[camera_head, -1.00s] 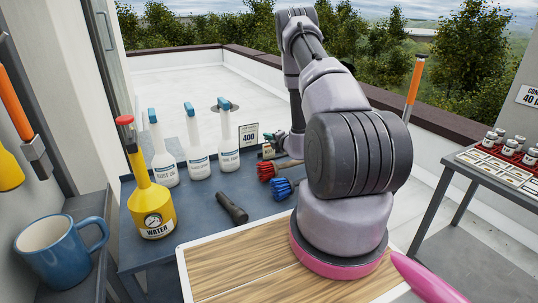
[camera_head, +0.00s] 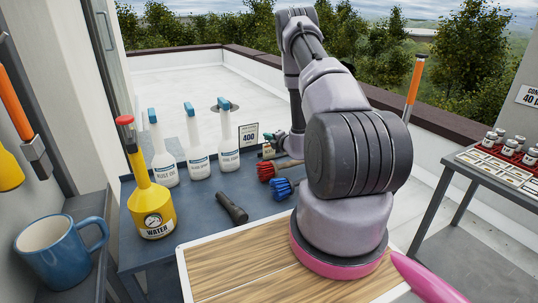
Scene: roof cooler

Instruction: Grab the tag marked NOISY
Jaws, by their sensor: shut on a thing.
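My gripper (camera_head: 278,143) is small in the head view, at the back of the grey-blue table (camera_head: 190,215), partly hidden by my own arm. It is shut on a small pale tag (camera_head: 268,150) just beside the 400 sign. Dark lettering shows on the tag, but it is too small to read in full. Whether the tag touches the table or hangs just above it, I cannot tell.
Three white spray bottles (camera_head: 198,160), a yellow water can (camera_head: 150,205), a dark torch-like object (camera_head: 232,208), a red brush (camera_head: 266,171) and a blue brush (camera_head: 282,187) stand or lie near. A 400 sign (camera_head: 248,135) stands behind. A blue mug (camera_head: 60,250) is at left.

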